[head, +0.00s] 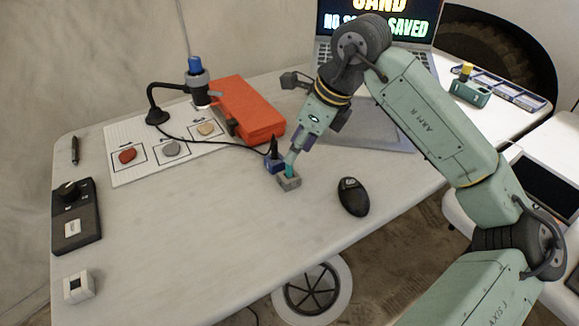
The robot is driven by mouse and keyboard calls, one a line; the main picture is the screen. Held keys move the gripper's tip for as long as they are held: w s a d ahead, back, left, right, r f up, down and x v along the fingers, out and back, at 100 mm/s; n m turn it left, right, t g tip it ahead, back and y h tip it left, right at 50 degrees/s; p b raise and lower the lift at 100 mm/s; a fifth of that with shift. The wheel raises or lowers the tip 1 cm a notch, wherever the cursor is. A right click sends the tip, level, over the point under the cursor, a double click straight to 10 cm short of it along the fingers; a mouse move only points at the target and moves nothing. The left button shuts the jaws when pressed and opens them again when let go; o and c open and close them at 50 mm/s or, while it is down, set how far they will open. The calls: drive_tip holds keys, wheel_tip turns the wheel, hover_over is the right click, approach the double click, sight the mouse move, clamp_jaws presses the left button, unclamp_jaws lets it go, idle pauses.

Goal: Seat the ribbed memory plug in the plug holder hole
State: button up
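My gripper (292,160) points down at the middle of the table, over a small grey block (289,184), which looks like the plug holder. A small teal piece (290,172), probably the memory plug, shows between my fingertips and the block's top. It looks upright, but its ribs are too small to make out. I cannot tell whether it sits in the hole or just above it, nor whether my fingers grip it. The hole itself is hidden.
A blue block with a black pointed piece (274,160) stands close left of the grey block. A black mouse (353,197) lies to the right. An orange case (248,110), a lamp (197,80) and a laptop (376,135) are behind.

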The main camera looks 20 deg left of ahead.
sight(289, 174)
drive_tip(key=shift+s+p+x, duration=0.15)
drive_tip(key=shift+p+x, duration=0.2)
drive_tip(key=shift+x, duration=1)
drive_tip(key=shift+s+p+x, duration=0.15)
drive_tip(key=shift+p+x, duration=0.2)
drive_tip(key=shift+x, duration=0.95)
drive_tip(key=shift+d, duration=0.1)
drive_tip(key=shift+c, duration=0.5)
clamp_jaws()
